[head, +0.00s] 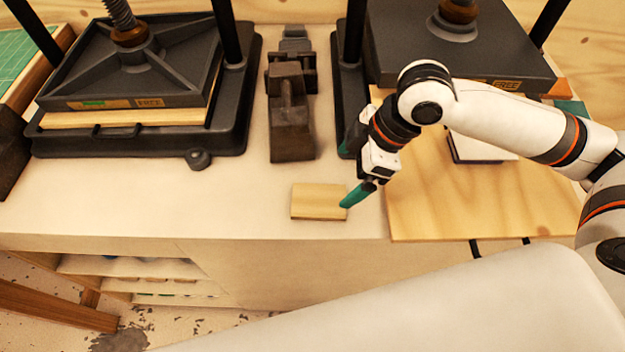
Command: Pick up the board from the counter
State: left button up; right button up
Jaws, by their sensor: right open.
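A small light-wood board (317,201) lies flat on the pale counter (240,190), close to its front edge. My right gripper (352,190) is at the right end of this board, with a teal finger slanting down over or beside its right edge. The gripper is open, and I cannot tell whether the finger touches the board. A larger wooden board (470,205) lies to the right under my right arm. My left gripper is not in view.
A black screw press (130,75) stands at the back left and a second press (460,50) at the back right. A dark metal and wood tool (289,110) lies between them. A pale block (480,148) sits on the larger board. The counter left of the small board is clear.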

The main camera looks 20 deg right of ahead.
send_near(320, 200)
jog(key=shift+x, duration=1.1)
jog(key=shift+a+f, duration=0.1)
jog(key=shift+f, duration=0.4)
jog(key=p+x, duration=0.1)
jog(key=x, duration=0.4)
jog(key=shift+r, duration=0.1)
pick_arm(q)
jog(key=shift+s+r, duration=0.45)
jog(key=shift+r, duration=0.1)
pick_arm(e)
jog(key=c, duration=1.1)
